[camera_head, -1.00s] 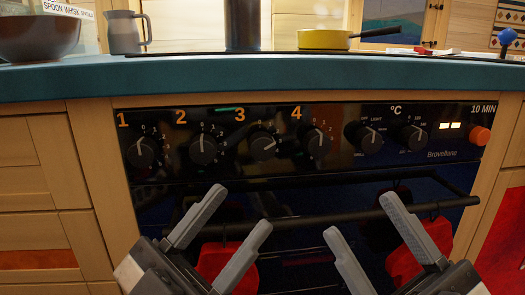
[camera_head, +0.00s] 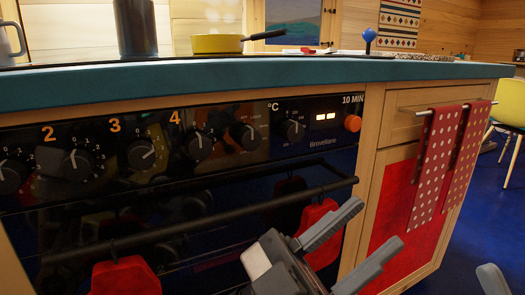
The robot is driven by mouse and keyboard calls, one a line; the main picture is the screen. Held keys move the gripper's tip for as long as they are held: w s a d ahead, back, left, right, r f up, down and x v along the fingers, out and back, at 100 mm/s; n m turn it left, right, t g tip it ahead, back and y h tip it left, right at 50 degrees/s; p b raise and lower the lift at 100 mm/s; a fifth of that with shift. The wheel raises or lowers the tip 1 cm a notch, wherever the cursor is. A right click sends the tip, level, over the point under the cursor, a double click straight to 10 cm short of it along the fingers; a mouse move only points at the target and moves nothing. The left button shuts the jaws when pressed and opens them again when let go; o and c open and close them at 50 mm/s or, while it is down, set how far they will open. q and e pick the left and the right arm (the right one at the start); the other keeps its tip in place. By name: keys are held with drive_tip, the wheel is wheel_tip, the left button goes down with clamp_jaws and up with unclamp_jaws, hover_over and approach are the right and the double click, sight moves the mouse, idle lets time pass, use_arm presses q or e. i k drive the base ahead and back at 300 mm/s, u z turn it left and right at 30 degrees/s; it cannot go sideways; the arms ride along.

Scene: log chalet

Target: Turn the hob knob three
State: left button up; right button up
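The hob knob three (camera_head: 141,153) is a black round knob on the black oven panel, below and right of the orange 3. Its white pointer line slants up to the right. My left gripper (camera_head: 379,222) is open and empty, with its two grey fingers apart. It is in front of the oven's right end, lower than knob three and well to its right, not touching it. Of my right gripper only one grey fingertip (camera_head: 492,280) shows at the bottom right edge; the rest is out of view.
Knob two (camera_head: 78,165) and knob four (camera_head: 198,145) flank knob three. The black oven handle bar (camera_head: 215,212) runs below, with red cloths (camera_head: 125,277) hanging from it. A teal counter (camera_head: 230,83) overhangs the panel. Spotted towels (camera_head: 435,165) hang at right.

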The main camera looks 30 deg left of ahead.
sight(141, 153)
drive_tip(key=z, duration=0.75)
drive_tip(key=k, duration=0.95)
drive_tip(key=u, duration=1.45)
drive_tip(key=i, duration=0.5)
